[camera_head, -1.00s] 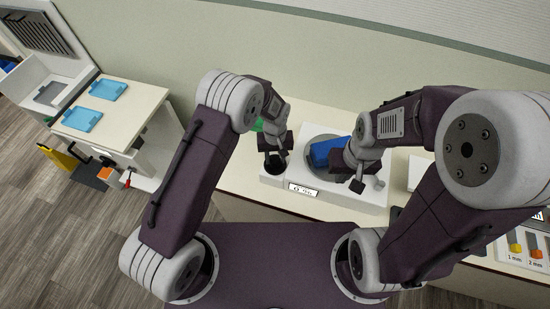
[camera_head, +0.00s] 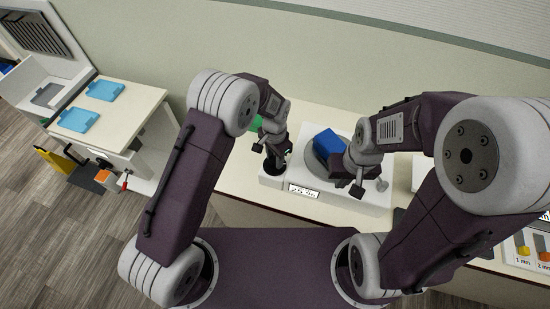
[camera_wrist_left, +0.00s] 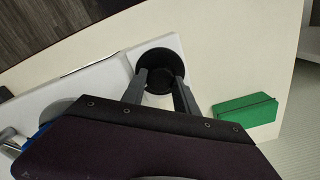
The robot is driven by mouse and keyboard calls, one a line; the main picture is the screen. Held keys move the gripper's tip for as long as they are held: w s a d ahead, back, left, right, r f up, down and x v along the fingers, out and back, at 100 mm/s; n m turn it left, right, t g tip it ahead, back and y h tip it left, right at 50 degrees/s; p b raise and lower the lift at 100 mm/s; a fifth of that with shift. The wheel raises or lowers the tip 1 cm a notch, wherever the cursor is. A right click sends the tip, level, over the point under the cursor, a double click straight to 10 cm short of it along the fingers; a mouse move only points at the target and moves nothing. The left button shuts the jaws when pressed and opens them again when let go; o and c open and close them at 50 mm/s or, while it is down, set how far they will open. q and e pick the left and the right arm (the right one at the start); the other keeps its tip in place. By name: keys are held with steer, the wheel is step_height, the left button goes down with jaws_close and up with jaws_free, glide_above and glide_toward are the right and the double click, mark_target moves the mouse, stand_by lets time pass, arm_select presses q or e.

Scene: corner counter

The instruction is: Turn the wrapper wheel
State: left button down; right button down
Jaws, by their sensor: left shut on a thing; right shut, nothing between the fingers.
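The white machine (camera_head: 345,192) on the counter carries a grey round turntable (camera_head: 313,163) with a blue block (camera_head: 329,142) on it. A round black knob (camera_head: 273,170), which looks like the wrapper wheel, sits at the machine's left end. My left gripper (camera_head: 273,157) is shut on the black knob from above. My right gripper (camera_head: 357,188) is shut and empty over the machine's right part, beside the block. Its arm hides part of the turntable.
A small display (camera_head: 304,192) is on the machine's front edge. A green box (camera_wrist_left: 245,110) lies on the counter beside the knob. A side table (camera_head: 125,117) with blue trays stands at left. A pale silver knob (camera_head: 382,185) is close to my right gripper.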

arm_select(q)
steer(key=m, duration=0.3)
steer(key=shift+r+m+b, duration=0.1)
steer(key=shift+m+b, duration=0.2)
steer(key=shift+m, duration=0.1)
steer(key=shift+w+m, duration=0.1)
steer(key=shift+m, duration=2)
steer(key=c, duration=1.1)
jaws_free()
steer(key=shift+o, duration=0.8)
steer(key=shift+a, duration=0.1)
